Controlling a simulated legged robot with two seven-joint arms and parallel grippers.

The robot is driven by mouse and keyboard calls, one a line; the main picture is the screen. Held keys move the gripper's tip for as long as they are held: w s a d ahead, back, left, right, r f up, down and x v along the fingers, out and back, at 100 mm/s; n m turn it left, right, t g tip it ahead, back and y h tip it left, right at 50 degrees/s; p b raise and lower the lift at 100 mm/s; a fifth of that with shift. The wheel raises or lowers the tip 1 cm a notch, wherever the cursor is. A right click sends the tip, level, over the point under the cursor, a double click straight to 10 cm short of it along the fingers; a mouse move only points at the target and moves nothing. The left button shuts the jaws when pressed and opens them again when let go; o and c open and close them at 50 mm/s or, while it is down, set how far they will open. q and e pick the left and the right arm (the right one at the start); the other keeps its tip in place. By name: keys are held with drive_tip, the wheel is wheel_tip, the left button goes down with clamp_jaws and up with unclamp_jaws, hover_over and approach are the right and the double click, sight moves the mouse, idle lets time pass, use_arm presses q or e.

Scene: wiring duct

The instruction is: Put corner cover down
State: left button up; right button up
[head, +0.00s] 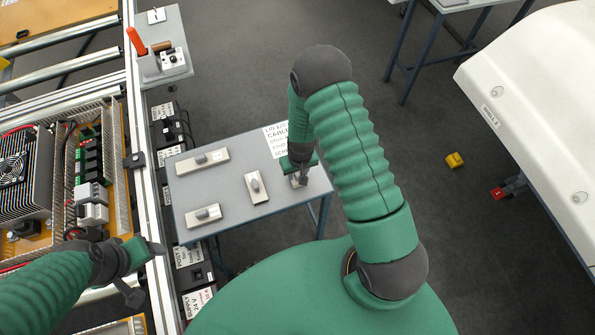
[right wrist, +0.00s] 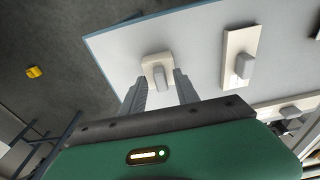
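The corner cover (right wrist: 152,63), a small cream plate with a grey knob, lies on the grey table near its edge in the right wrist view. In the head view it shows in part (head: 298,181) below my right gripper (head: 300,180). In the right wrist view my right gripper's fingers (right wrist: 160,82) stand apart on either side of the knob, with gaps beside it, so the gripper looks open. My left gripper (head: 146,272) is at the rail on the left, with its fingers spread and nothing seen between them.
Three longer plates with knobs (head: 202,161) (head: 257,187) (head: 203,215) lie on the table (head: 225,181). A printed sheet (head: 276,138) lies at its back edge. An open electrical cabinet (head: 62,190) is at left. A yellow object (head: 455,160) lies on the floor.

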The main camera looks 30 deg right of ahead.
drive_tip(key=s+a+r+n, duration=0.1)
drive_tip(key=s+a+r, duration=0.2)
drive_tip(key=r, duration=0.9)
drive_tip(key=s+a+r+n+t, duration=0.1)
drive_tip(key=s+a+r, duration=0.3)
drive_tip(key=r, duration=0.8)
drive_tip(key=shift+s+a+n+b, duration=0.15)
drive_tip(key=shift+s+n+b, duration=0.2)
drive_tip(key=shift+s, duration=0.75)
